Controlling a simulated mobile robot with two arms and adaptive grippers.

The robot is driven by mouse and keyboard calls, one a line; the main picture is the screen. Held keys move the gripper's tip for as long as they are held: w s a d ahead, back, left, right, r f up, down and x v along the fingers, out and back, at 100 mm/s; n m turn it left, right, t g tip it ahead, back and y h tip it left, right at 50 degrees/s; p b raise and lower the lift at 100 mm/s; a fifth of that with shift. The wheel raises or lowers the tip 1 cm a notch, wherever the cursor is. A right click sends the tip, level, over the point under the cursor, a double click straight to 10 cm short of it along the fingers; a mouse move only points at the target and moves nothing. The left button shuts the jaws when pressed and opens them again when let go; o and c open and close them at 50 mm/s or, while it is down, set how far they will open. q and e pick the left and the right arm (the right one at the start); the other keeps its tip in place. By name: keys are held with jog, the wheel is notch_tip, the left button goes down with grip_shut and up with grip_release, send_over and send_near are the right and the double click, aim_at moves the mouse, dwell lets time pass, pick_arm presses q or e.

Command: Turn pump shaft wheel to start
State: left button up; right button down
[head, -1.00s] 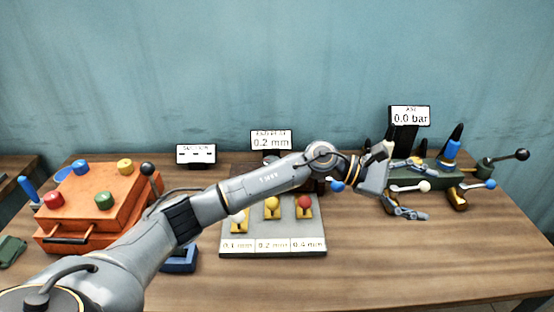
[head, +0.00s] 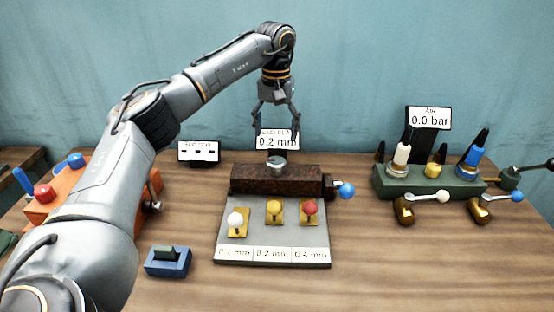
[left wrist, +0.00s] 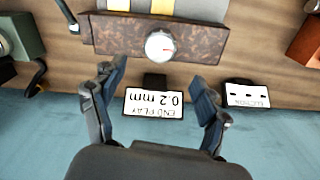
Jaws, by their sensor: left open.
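A round silver wheel (head: 276,163) sits on top of the rusty brown block (head: 250,181) in the middle of the table. In the left wrist view the wheel (left wrist: 160,46) shows face-on, with a pale mark on it. My left gripper (head: 277,133) points down above the wheel, open and empty, in front of the end play display. In the left wrist view its fingers (left wrist: 157,82) are apart, and the wheel lies beyond their tips, not between them. The end play display (head: 266,140) reads 0.2 mm. My right gripper is out of view.
A grey plate (head: 223,245) with white, yellow and red knobs lies in front of the block. A blue ball handle (head: 347,190) sticks out right.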

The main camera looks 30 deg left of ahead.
aim_at(276, 160)
pick_arm(q)
notch_tip(276, 160, down, 10)
jog(key=shift+r+p, duration=0.2)
jog(key=shift+p, duration=0.2)
jog(key=c, duration=1.2)
